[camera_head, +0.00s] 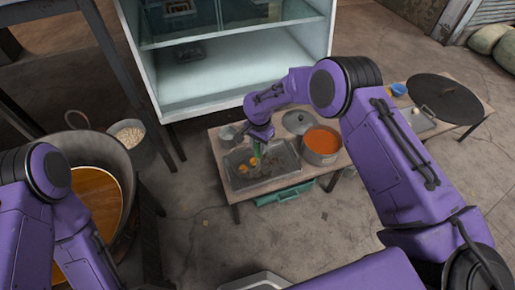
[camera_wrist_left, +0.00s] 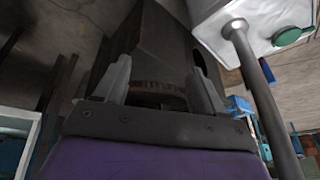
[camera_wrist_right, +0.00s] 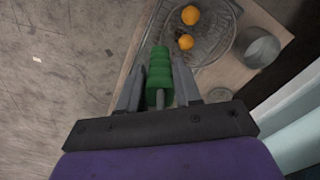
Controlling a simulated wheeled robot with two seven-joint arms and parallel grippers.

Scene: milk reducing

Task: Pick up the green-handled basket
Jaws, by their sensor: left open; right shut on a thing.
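The basket (camera_wrist_right: 213,47) is a round wire-mesh strainer with a green ridged handle (camera_wrist_right: 159,70). In the right wrist view, two orange pieces (camera_wrist_right: 191,15) show within its rim. My right gripper (camera_wrist_right: 157,84) is shut on the green handle, one finger on each side. In the head view, the right gripper (camera_head: 259,134) is above the metal tray (camera_head: 234,181), with a bit of green just below it. The basket's mesh is hard to make out there. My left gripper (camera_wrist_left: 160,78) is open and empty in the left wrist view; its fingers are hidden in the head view.
A pot of orange liquid (camera_head: 321,146) and a lid (camera_head: 298,121) stand right of the tray on the low table. A glass cabinet (camera_head: 240,70) rises behind. A large vat (camera_head: 92,147) and a small pail (camera_head: 145,150) are at left.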

